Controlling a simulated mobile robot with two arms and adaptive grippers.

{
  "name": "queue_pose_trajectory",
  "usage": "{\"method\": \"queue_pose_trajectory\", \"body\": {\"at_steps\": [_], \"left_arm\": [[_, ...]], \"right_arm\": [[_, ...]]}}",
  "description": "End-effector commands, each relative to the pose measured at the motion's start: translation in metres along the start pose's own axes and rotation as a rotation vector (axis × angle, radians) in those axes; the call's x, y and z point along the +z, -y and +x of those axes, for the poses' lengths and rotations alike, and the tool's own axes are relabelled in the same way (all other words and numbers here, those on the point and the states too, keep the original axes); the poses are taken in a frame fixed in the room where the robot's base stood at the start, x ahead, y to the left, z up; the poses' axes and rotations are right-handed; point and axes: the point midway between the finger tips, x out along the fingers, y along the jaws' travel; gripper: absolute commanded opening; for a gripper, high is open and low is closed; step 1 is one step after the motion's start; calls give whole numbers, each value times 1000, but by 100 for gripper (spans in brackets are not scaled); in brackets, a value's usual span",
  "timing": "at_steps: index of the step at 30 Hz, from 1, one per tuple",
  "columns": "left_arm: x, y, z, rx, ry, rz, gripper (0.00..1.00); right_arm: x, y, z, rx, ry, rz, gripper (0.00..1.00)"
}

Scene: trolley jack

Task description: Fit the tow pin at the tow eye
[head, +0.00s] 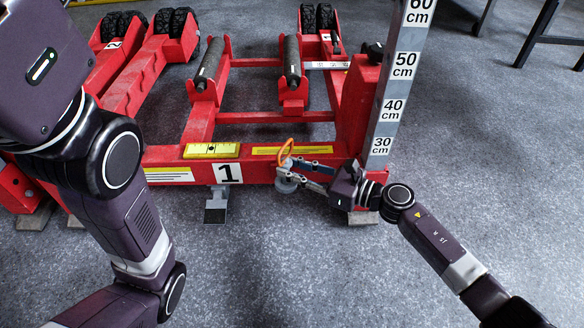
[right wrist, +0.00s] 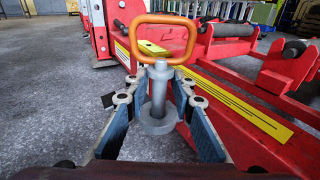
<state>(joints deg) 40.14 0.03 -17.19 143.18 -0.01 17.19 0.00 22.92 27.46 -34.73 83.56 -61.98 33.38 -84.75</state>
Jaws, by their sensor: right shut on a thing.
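The tow pin has an orange loop handle (head: 285,152) and a grey metal shaft. In the right wrist view the pin (right wrist: 159,90) stands about upright with its handle on top. My right gripper (head: 292,170) is shut on the pin, with a blue-padded finger on each side of the shaft. A grey ring (right wrist: 157,122), seemingly the tow eye, shows around or just under the lower shaft; it also shows below the fingers in the head view (head: 286,184). Whether the shaft passes through it is unclear. My left gripper is out of view.
The red jack frame (head: 260,171) with its yellow strips lies right behind the pin. A measuring post (head: 397,80) marked in centimetres stands to the right of the gripper. The grey floor (head: 270,260) in front is clear.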

Motion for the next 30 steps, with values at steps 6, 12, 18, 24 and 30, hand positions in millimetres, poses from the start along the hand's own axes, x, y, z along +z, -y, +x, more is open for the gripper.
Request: {"method": "queue_pose_trajectory", "body": {"at_steps": [6,12,18,24,30], "left_arm": [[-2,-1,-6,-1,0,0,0],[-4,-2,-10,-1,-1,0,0],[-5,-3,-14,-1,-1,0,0],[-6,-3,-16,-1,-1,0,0],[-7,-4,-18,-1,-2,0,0]], "right_arm": [[-6,0,1,0,2,0,0],[-10,0,1,0,2,0,0],[-15,0,2,0,2,0,0],[-20,0,2,-1,2,0,0],[-25,0,2,0,2,0,0]]}}
